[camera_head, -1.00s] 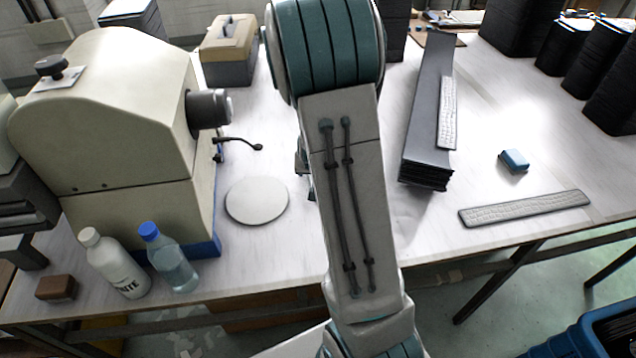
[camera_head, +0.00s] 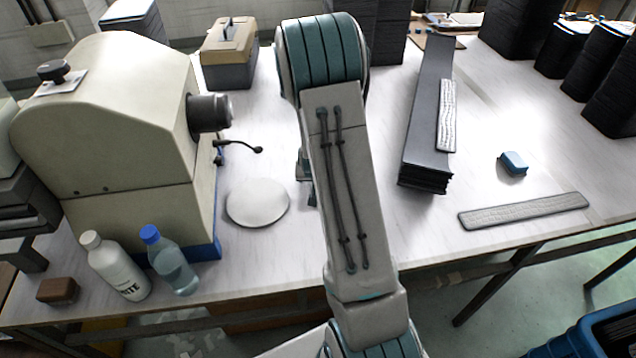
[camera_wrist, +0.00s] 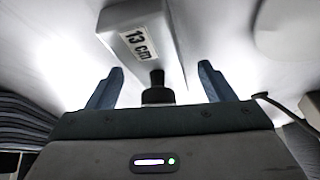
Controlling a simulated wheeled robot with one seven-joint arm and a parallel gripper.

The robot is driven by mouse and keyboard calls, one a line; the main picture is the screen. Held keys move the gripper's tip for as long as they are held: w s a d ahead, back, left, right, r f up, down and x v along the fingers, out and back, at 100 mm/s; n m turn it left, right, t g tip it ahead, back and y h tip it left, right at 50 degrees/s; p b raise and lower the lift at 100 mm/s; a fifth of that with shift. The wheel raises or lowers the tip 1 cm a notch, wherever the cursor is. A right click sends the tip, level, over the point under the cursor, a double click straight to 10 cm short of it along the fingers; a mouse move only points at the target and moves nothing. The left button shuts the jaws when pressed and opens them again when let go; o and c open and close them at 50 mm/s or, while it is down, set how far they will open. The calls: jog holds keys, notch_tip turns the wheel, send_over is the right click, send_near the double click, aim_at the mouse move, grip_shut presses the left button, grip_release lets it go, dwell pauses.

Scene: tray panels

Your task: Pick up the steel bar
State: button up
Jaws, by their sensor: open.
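In the wrist view, a pale grey bar (camera_wrist: 132,22) with a white "13 cm" label lies on the pale tabletop ahead of my gripper; I take it to be the steel bar. My gripper (camera_wrist: 161,68) is open. Its two blue-grey fingers stand apart, and the bar's near end is in line with the gap between them. A dark stepped knob shows in the middle of the gap, below the label. I cannot tell whether the fingers reach down beside the bar. In the head view my arm hides the bar and most of the gripper.
A beige machine (camera_head: 110,110) with a lever stands left, beside a round white disc (camera_head: 257,204). Two bottles (camera_head: 172,262) stand at the front left. A dark panel stack (camera_head: 426,125), a blue block (camera_head: 513,163) and a flat grey strip (camera_head: 524,210) lie right.

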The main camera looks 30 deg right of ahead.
jog(key=c, duration=1.4)
jog(key=shift+r, duration=0.1)
